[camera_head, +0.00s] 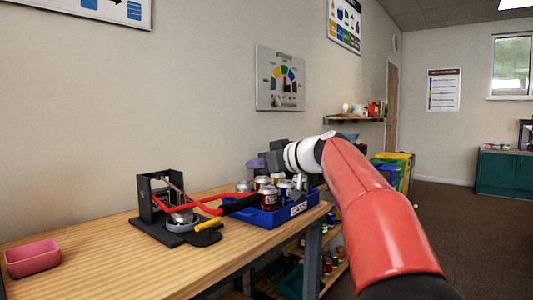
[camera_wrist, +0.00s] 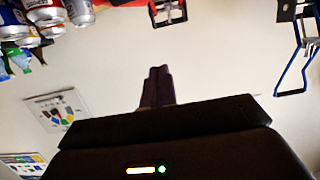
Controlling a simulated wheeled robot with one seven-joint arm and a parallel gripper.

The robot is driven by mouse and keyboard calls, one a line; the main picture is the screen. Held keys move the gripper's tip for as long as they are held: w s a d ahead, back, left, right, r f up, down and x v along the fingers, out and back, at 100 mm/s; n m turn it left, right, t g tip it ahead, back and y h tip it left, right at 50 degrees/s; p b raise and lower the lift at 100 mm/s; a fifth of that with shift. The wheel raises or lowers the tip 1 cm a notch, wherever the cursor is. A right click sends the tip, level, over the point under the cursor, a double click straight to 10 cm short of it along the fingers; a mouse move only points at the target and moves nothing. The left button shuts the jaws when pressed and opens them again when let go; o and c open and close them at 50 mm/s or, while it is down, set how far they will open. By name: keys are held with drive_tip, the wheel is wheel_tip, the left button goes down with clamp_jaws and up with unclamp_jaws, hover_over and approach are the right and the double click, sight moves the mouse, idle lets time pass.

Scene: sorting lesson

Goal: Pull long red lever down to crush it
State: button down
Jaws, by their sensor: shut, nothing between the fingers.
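The can crusher (camera_head: 147,204) is a black upright frame on a black base on the wooden table. Its long red lever (camera_head: 206,208) reaches right, low and close to level, to a black grip (camera_head: 240,204) beside the blue bin. A round grey metal piece (camera_head: 182,217) shows at the crusher's base; I cannot tell if it is a can. My gripper (camera_head: 254,163) is above and behind the bin, apart from the lever. Its purple fingers are shut and empty in the wrist view (camera_wrist: 158,72).
A blue bin (camera_head: 268,219) with several cans stands at the table's right end. A yellow-handled tool (camera_head: 208,224) lies before the crusher. A pink tray (camera_head: 33,258) is at the left. The table between them is clear. Behind is the wall with a board (camera_head: 280,78).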

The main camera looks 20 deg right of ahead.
drive_tip(key=shift+f, duration=0.9)
